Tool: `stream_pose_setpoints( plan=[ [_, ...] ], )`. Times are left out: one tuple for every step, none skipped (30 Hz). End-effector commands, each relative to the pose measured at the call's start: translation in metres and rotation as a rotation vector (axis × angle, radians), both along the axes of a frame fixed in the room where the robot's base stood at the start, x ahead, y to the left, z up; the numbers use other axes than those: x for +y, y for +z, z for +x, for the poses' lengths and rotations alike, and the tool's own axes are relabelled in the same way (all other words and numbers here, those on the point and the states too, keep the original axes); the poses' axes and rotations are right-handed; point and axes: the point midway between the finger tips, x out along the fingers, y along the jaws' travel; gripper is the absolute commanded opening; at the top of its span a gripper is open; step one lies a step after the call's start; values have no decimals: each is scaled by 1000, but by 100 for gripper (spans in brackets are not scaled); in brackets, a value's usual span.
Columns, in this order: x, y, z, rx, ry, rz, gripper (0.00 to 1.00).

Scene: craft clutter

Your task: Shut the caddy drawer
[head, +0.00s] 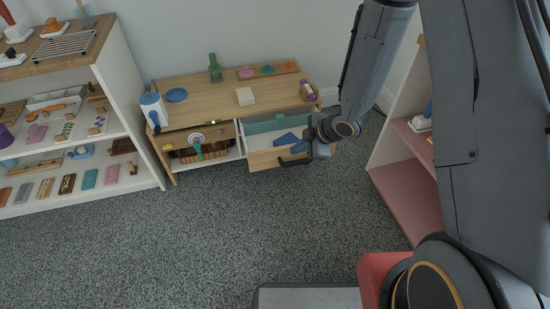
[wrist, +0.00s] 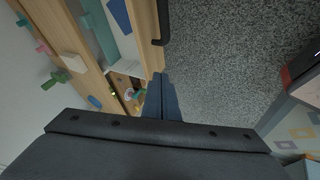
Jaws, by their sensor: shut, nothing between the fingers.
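The caddy is a low wooden-topped cabinet (head: 200,92) against the wall. Its right-hand drawer (head: 263,159) stands pulled out, with a wooden front, a black handle and a pale inside holding a blue piece (head: 286,138). The drawer front (wrist: 149,38) and handle (wrist: 162,24) also show in the wrist view. My gripper (head: 298,148) is at the right part of the drawer front, close to the handle. Its dark blue fingers (wrist: 163,80) are together and empty, near the front's edge; I cannot tell whether they touch it. My wrist hides the drawer's right end.
White shelves (head: 125,120) with craft pieces stand at the left, and a pink-shelved unit (head: 405,190) at the right. A pale block (head: 245,96) and a green item (head: 215,68) are on the cabinet top. Grey carpet (head: 180,240) in front is clear.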

Motion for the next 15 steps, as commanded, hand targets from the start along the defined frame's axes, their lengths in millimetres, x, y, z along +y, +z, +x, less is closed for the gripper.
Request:
stream_pose_setpoints(
  plan=[
    [6, -12, -1, -6, 34, 12, 0],
    [8, -15, -1, -12, 47, 19, 0],
    [11, -18, -1, -16, 64, 25, 0],
    [13, -20, -1, -18, 72, 28, 0],
    [15, -22, -1, -20, 78, 31, 0],
    [17, -24, 0, -22, 83, 32, 0],
    [18, -26, 1, -23, 83, 33, 0],
    [20, -29, 2, -22, 83, 33, 0],
    [23, -33, 3, -22, 82, 32, 0],
    [25, -37, 5, -21, 82, 32, 0],
    [28, -41, 7, -21, 82, 32, 0],
    [31, -47, 9, -21, 82, 32, 0],
    [34, -53, 11, -20, 81, 32, 0],
    [37, -57, 14, -20, 81, 32, 0],
    [41, -64, 16, -20, 81, 32, 0]
  ],
)
